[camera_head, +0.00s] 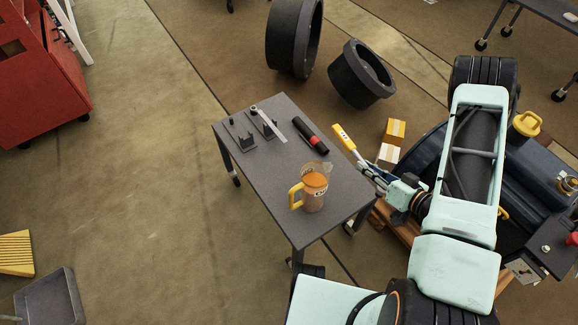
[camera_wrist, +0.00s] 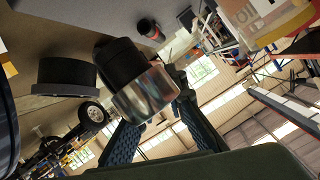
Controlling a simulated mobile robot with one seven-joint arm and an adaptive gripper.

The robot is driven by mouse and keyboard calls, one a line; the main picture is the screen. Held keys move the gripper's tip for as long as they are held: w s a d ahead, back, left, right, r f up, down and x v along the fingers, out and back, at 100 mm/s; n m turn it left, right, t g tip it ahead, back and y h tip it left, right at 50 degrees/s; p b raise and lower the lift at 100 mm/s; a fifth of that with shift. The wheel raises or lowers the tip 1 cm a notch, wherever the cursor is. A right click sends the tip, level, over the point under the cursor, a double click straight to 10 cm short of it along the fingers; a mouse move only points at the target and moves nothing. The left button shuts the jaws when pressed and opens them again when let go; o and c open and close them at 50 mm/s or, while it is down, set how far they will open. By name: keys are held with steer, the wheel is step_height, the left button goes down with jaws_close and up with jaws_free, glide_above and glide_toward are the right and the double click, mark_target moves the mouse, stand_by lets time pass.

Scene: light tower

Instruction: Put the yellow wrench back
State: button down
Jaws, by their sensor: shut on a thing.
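The yellow wrench (camera_head: 344,138) is held off the right edge of the grey table. Its yellow end points up and left, and a pale shaft runs down to my gripper (camera_head: 371,177). My gripper is shut on it. In the wrist view, a dark cylinder with a shiny metal band (camera_wrist: 145,92) sits between the fingers of my gripper (camera_wrist: 158,118); the yellow part does not show there. Two dark holders (camera_head: 243,138) stand at the table's far left end. A silver tool (camera_head: 270,125) rests at the right-hand holder.
On the grey table (camera_head: 273,208) lie a black and red cylinder (camera_head: 310,137) and a clear pitcher with orange contents and a yellow handle (camera_head: 313,190). Small boxes (camera_head: 390,154) and a dark blue tank stand right of the table. Large black rings (camera_head: 293,38) lie beyond it.

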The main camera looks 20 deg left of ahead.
steer(key=n+g+y+b, duration=0.1)
steer(key=b, duration=0.1)
glide_above(352, 206)
steer(key=f, duration=0.6)
steer(key=shift+w+d+f, duration=0.1)
steer(key=shift+w+d, duration=0.1)
steer(key=shift+s+a+f+n+b, duration=0.15)
steer(key=shift+s+n+b, duration=0.1)
steer(key=shift+n+b, duration=0.05)
steer(key=w+a+b, duration=0.1)
steer(key=w+a, duration=0.2)
steer(key=a, duration=0.2)
steer(key=w+a+b, duration=0.1)
steer(key=w+a, duration=0.2)
steer(key=a, duration=0.2)
steer(key=w+a+b, duration=0.1)
steer(key=w+a, duration=0.2)
steer(key=a, duration=0.2)
steer(key=shift+w, duration=0.25)
steer(key=shift+f+b, duration=0.95)
steer(key=shift+f, duration=0.75)
steer(key=shift+f, duration=0.15)
steer(key=c, duration=2)
jaws_free()
steer(key=shift+o, duration=0.2)
